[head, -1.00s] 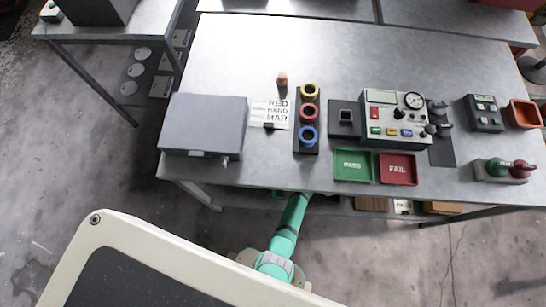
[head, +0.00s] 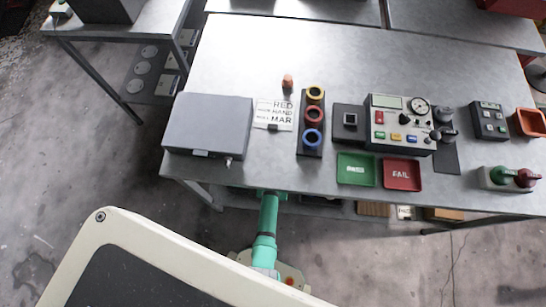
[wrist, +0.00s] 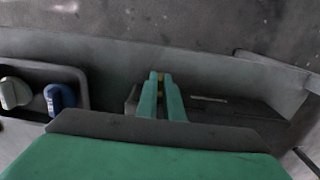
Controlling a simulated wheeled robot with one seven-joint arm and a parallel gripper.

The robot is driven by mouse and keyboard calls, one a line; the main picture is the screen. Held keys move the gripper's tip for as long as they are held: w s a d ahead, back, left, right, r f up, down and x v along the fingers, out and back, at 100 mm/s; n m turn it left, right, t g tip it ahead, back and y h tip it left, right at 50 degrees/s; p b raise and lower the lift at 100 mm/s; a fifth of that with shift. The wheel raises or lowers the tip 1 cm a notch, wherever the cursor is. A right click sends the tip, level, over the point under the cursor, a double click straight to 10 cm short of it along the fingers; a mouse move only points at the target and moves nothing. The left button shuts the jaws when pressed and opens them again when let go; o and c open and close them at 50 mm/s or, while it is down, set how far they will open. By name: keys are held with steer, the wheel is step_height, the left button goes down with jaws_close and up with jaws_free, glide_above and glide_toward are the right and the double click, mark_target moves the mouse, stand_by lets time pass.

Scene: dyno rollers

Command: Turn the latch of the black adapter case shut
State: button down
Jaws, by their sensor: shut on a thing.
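In the wrist view, my gripper (wrist: 161,82) has its two green fingers close together over a dark, low case, which I take to be the black adapter case (wrist: 245,118). A small brass-coloured piece (wrist: 160,76), seemingly the latch, shows between the fingertips, and the fingers are shut on it. The fingers hide most of it, so I cannot tell which way it is turned. A thin pale strip lies on the case to the right of the fingers. In the head view, my arm reaches under the front edge of the table, and the gripper and case are hidden there.
A dark tray (wrist: 72,76) with a cream knob (wrist: 14,92) and a blue knob (wrist: 59,98) sits left of my gripper. Above it, the grey workbench (head: 300,180) carries a grey box (head: 207,122), a green tray (head: 356,170), a red tray (head: 402,174) and a tester (head: 398,125).

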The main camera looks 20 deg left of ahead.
stand_by(0.3)
steer(key=c, duration=1.9)
jaws_free()
steer(key=shift+r, duration=0.15)
step_height(320, 180, up, 11)
steer(key=shift+f, duration=0.2)
steer(key=shift+a, duration=0.1)
